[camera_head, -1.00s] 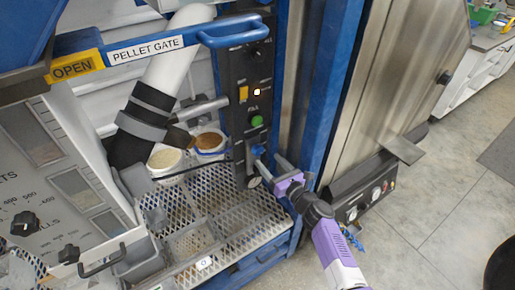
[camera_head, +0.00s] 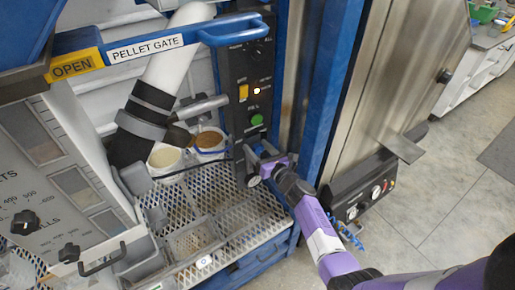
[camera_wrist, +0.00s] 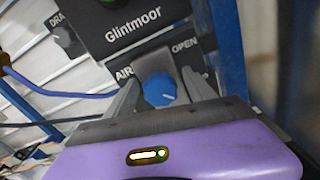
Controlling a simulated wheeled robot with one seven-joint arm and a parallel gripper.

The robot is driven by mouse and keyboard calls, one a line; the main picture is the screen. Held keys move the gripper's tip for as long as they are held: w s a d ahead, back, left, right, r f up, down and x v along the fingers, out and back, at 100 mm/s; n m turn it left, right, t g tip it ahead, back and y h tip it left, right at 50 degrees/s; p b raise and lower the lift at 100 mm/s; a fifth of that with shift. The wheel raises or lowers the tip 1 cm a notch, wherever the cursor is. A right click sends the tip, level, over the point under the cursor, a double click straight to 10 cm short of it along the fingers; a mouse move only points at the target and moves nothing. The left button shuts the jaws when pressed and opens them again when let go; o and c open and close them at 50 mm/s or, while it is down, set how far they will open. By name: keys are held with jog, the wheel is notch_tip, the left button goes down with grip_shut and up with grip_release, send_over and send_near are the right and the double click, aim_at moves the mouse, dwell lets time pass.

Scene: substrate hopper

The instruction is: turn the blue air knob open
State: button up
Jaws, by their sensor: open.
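The blue air knob (camera_wrist: 160,90) shows in the wrist view on a dark panel, between the labels AIR and OPEN. My gripper (camera_wrist: 163,93) is open, with one finger on each side of the knob. I cannot tell whether the fingers touch it. In the head view my gripper (camera_head: 258,160) is at the lower part of the control panel (camera_head: 245,75) and hides most of the knob.
A blue post (camera_head: 325,100) stands close to the right. A perforated metal shelf (camera_head: 225,190) lies below, and white tubs (camera_head: 165,158) stand to the left.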

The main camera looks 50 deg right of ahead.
jog(key=shift+c, duration=0.4)
grip_shut()
jog(key=c, duration=1.3)
grip_release()
